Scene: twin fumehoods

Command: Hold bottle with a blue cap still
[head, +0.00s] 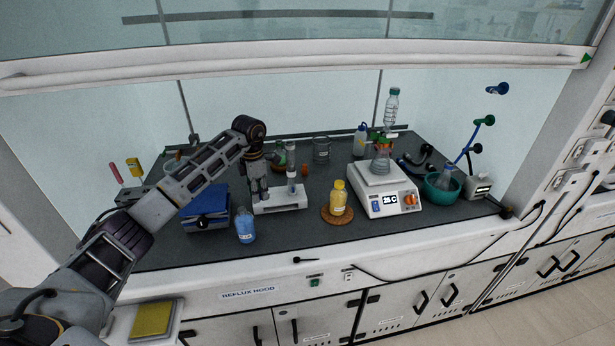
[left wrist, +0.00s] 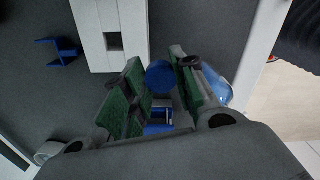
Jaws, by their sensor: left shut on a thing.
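My left gripper (head: 261,190) comes down at the left-middle of the hood deck, beside a white stand (head: 290,200). In the left wrist view its green-padded fingers (left wrist: 157,88) are closed around a bottle with a round blue cap (left wrist: 160,74). The cap shows between the fingertips, and the bottle's body is mostly hidden by the fingers. In the head view the gripper covers this bottle. A bottle of blue liquid (head: 245,226) stands just in front of the gripper, apart from the stand. My right gripper is in neither view.
A yellow bottle (head: 338,198) stands on a cork ring to the right. Beyond it are a white hotplate (head: 386,190) with a flask and a green bowl (head: 440,187). A blue box (head: 205,207) sits to the left. The raised sash (head: 300,62) crosses above.

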